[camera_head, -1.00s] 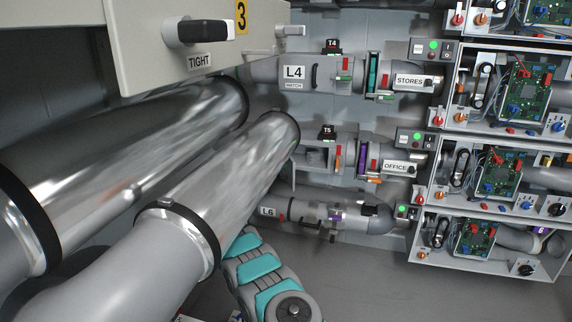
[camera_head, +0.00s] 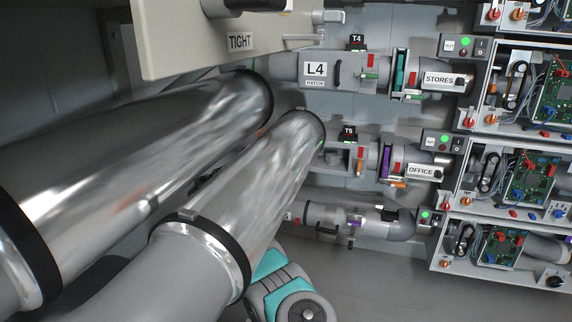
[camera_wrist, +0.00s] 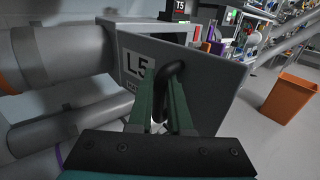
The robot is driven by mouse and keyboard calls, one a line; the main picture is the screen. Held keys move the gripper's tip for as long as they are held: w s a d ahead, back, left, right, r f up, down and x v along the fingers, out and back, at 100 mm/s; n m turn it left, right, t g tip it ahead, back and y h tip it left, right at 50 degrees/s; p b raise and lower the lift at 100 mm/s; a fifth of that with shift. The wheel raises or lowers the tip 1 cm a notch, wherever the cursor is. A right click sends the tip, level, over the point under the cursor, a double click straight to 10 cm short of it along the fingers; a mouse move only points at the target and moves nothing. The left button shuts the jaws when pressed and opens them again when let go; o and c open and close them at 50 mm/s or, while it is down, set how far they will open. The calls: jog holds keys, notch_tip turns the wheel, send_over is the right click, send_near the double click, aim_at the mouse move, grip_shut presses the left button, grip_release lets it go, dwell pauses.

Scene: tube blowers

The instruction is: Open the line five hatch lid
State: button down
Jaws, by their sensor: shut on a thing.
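In the wrist view, the line five hatch lid (camera_wrist: 215,85) is a flat grey panel with a white L5 label (camera_wrist: 137,68). It stands at a slant beside its grey pipe (camera_wrist: 55,52), but I cannot tell how far open it is. Its black bar handle (camera_wrist: 172,68) is between the green fingers of my gripper (camera_wrist: 162,92), which is shut on it. In the head view, the lid and my gripper are hidden behind the large shiny pipes; the T5 tag (camera_head: 349,130) shows above line five.
Two large shiny pipes (camera_head: 270,165) cross the left and middle of the head view. The L4 hatch (camera_head: 316,70) is above line five, and another pipe (camera_head: 335,218) runs below. Circuit-board boxes (camera_head: 520,175) line the right. An orange bin (camera_wrist: 292,98) stands on the floor.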

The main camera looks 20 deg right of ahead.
jog(key=shift+m+g+p, duration=0.3)
jog(key=shift+g+p, duration=0.2)
jog(key=shift+s+f+g, duration=0.1)
jog(key=shift+f+g, duration=0.2)
jog(key=c, duration=1.1)
grip_release()
jog(key=shift+s+a+r, duration=0.1)
jog(key=shift+s+a, duration=0.05)
jog(key=shift+a, duration=1.15)
jog(key=shift+s+a+r, duration=0.1)
jog(key=shift+s+a, duration=0.1)
jog(key=shift+a, duration=1.1)
jog(key=shift+s+a+r, duration=0.1)
jog(key=shift+s+a, duration=0.05)
jog(key=shift+a, duration=1.15)
jog(key=shift+c, duration=0.3)
